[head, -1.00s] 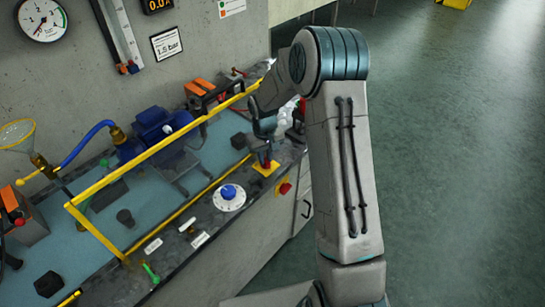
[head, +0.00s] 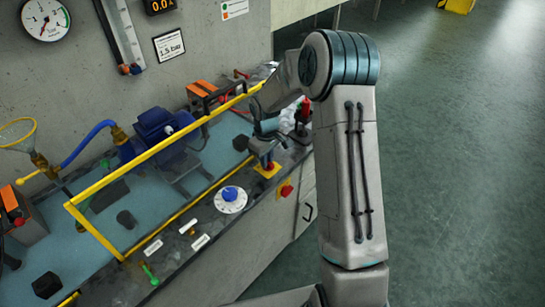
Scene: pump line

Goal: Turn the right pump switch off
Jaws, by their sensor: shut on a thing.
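My gripper (head: 264,152) is at the right part of the bench, just above a square yellow plate (head: 267,171). Its fingers are shut on a small red handle that stands on this plate, mostly hidden by the fingers. I cannot read whether this is the right pump switch or which way it is set. Left of it on the front panel is a blue knob on a white dial (head: 230,199). A green lever (head: 150,276) is further left, near the white labels (head: 200,242).
A yellow rail (head: 165,143) runs over the bench close to my gripper. A blue pump (head: 158,128) is behind it. A red button (head: 286,190) sits on the bench front near the plate. The floor at right is clear.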

